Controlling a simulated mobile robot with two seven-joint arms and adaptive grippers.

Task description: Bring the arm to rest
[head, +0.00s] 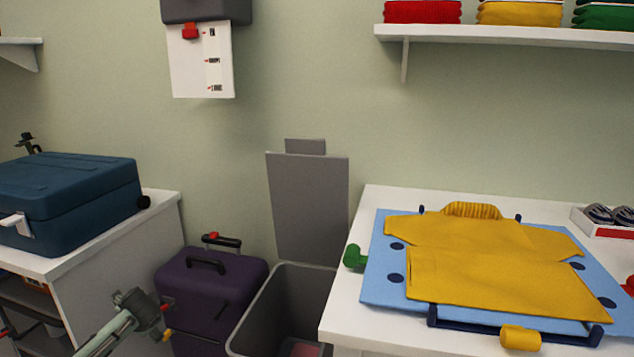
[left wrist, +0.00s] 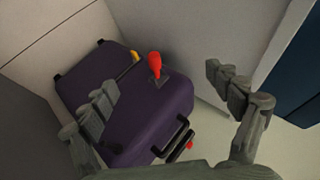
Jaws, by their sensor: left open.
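My left arm comes in from the lower left of the head view. My left gripper (head: 148,310) is in front of the purple suitcase (head: 212,287) there, and its fingers are small and hard to make out. In the left wrist view the two grey fingers of my left gripper (left wrist: 162,82) are spread wide apart with nothing held between them. The purple suitcase (left wrist: 150,115) shows beyond the fingers, with a red piece (left wrist: 154,64) on it. My right gripper is in neither view.
A blue case (head: 65,195) lies on the left white counter (head: 165,215). A grey open-lidded bin (head: 255,318) stands beside the suitcase. A yellow garment (head: 490,275) lies on a light-blue folding board (head: 380,285) on the right white table (head: 340,322). A wall shelf (head: 510,37) holds folded clothes.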

